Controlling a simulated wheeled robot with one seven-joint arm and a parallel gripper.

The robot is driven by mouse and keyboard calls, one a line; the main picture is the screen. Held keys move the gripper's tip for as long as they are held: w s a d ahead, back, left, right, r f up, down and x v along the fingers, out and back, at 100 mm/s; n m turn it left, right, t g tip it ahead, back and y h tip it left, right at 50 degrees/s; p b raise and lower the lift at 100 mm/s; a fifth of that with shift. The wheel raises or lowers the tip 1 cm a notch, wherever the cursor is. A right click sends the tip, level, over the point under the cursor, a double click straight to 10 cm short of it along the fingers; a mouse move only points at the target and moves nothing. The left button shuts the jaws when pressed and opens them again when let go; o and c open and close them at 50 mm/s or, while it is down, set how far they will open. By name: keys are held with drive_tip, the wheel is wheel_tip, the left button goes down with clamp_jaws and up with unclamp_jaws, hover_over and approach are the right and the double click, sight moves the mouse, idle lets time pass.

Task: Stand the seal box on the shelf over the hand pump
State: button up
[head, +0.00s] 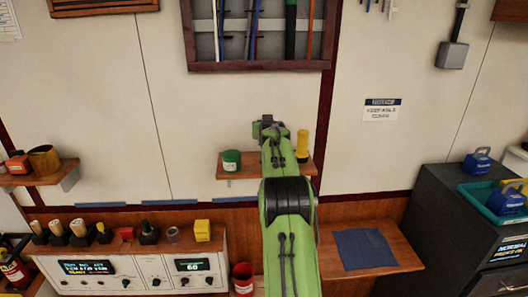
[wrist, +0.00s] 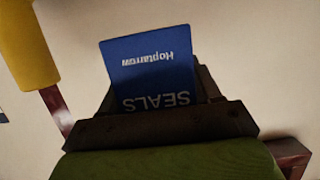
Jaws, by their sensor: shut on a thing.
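The seal box (wrist: 150,70) is blue with white lettering reading "SEALS" and "Hoptarrow", upside down in the wrist view. My gripper (wrist: 158,118) is shut on it. In the head view my gripper (head: 268,128) is in front of the wall, at the middle wooden shelf (head: 234,173); the seal box cannot be made out there. A green tin (head: 232,160) stands on this shelf left of my arm, and a yellow bottle (head: 302,144) stands on the right. My arm covers the shelf's middle. I cannot make out a hand pump for certain.
A left shelf (head: 65,172) holds a brown cup (head: 43,158) and an orange box. A tool rack (head: 262,66) hangs above the middle shelf. Below are a control panel (head: 130,262), a red can (head: 242,278) and a bench with a blue cloth (head: 365,249). A dark cabinet stands at right.

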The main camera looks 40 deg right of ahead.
drive_tip(key=f, duration=0.1)
drive_tip(key=s+a+f, duration=0.1)
drive_tip(key=f, duration=0.1)
drive_tip(key=shift+s+a, duration=0.15)
drive_tip(key=shift+s, duration=0.15)
drive_tip(key=f, duration=0.6)
drive_tip(key=shift+w+d, duration=0.35)
drive_tip(key=shift+w, duration=0.05)
drive_tip(key=shift+s+a+r, duration=0.1)
drive_tip(key=shift+s+a, duration=0.1)
drive_tip(key=shift+s, duration=0.05)
drive_tip(key=o, duration=1.1)
drive_tip(key=shift+w+d+f, duration=0.1)
drive_tip(key=shift+f, duration=0.1)
drive_tip(key=shift+r, duration=0.1)
